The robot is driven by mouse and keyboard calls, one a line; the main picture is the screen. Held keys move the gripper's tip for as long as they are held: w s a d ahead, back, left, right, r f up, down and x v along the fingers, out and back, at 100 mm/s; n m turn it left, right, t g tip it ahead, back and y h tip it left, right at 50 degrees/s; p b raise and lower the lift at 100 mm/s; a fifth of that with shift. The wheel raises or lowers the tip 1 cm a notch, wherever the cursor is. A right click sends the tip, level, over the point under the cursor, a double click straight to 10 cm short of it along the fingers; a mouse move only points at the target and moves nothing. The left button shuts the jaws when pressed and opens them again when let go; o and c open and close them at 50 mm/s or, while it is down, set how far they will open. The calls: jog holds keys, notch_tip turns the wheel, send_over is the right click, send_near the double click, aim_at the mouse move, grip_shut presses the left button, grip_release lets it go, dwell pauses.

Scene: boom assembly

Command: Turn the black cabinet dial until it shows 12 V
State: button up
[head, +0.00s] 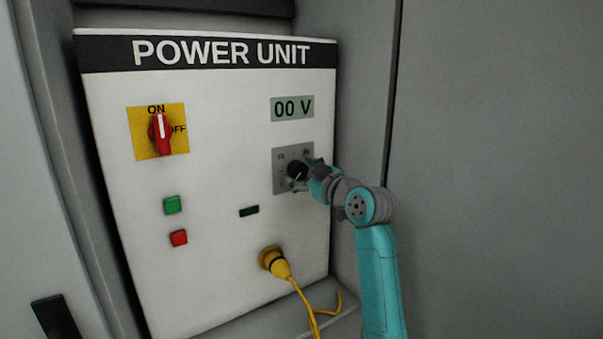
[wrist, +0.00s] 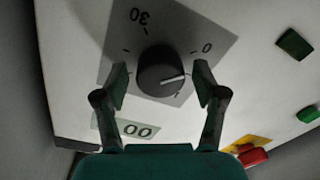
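The black cabinet dial (head: 297,169) sits on a grey square scale plate (head: 279,183) on the right of the white power unit panel. In the wrist view the dial (wrist: 161,72) lies between my gripper's (wrist: 161,80) two open fingers, with a gap visible on each side. The plate carries the marks 0 and 30, and the dial's white pointer line is visible. The display (head: 292,108) above the dial reads 00 V. In the head view my gripper (head: 308,174) is in front of the plate and partly hides it.
A red rotary switch (head: 161,134) on a yellow plate stands at ON. Green (head: 173,205) and red (head: 179,238) buttons sit below it. A yellow plug (head: 273,260) with a hanging cable is under the dial. A grey wall is close on the right.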

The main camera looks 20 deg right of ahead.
jog(key=c, duration=0.9)
jog(key=shift+m, duration=0.4)
jog(key=m, duration=0.4)
jog(key=shift+m, duration=0.3)
jog(key=m, duration=0.5)
jog(key=shift+f, duration=0.1)
jog(key=m, duration=0.6)
jog(key=shift+h, duration=0.3)
jog(key=m, duration=0.5)
jog(key=shift+t, duration=0.3)
jog(key=shift+m, duration=0.4)
